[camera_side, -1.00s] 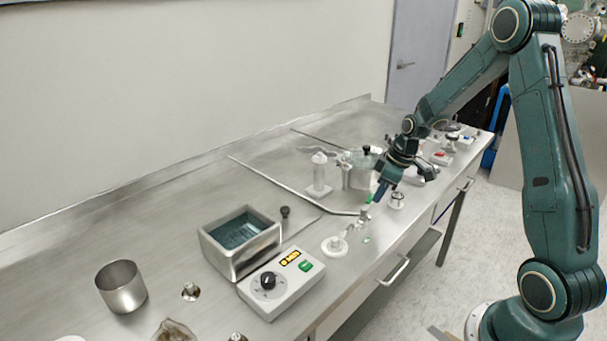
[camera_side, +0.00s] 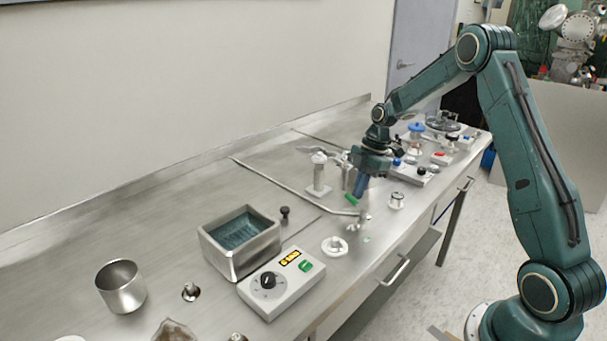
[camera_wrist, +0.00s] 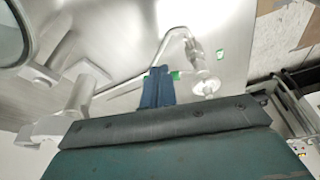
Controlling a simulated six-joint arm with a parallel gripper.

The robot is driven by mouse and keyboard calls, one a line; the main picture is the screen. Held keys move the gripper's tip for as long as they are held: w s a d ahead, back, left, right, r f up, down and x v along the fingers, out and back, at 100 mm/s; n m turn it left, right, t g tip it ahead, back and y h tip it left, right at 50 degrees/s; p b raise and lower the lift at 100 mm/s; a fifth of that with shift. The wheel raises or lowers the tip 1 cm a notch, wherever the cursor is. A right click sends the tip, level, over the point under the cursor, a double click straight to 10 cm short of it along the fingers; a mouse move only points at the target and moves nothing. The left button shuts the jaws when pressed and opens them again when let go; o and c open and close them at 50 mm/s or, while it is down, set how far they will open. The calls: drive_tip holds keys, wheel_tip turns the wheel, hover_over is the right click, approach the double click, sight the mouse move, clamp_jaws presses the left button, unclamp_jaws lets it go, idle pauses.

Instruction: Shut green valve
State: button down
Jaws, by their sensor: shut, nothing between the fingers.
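The green valve handle (camera_side: 351,199) shows in the side view just below and left of my gripper's blue fingertips, lying slantwise above a glass fitting (camera_side: 362,216). My gripper (camera_side: 359,191) points down at it, shut and empty. In the wrist view the closed blue fingers (camera_wrist: 158,72) cover most of the handle. A bit of green (camera_wrist: 176,75) shows at their right side, close to or touching them; I cannot tell which. The clear glass fitting (camera_wrist: 203,82) is to the right of the fingers there.
A bent metal tube (camera_side: 290,188) runs across the steel bench to the fitting. A white disc (camera_side: 335,246), a control box (camera_side: 282,283) and a square bath (camera_side: 240,240) are in front. A white-capped post (camera_side: 319,175) stands left of my gripper. Small glassware (camera_side: 397,201) stands to its right.

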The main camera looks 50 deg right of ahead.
drive_tip(key=shift+w+a+n, duration=0.15)
drive_tip(key=shift+n, duration=0.15)
drive_tip(key=shift+s+a, duration=0.3)
drive_tip(key=shift+s, duration=0.45)
drive_tip(key=shift+s+d+r, duration=0.15)
drive_tip(key=shift+d, duration=0.6)
drive_tip(key=shift+s+d+r, duration=0.1)
drive_tip(key=shift+s+d, duration=0.05)
drive_tip(key=shift+d, duration=0.4)
drive_tip(key=shift+s+d+r, duration=0.1)
drive_tip(key=shift+d, duration=0.45)
drive_tip(key=v, duration=1)
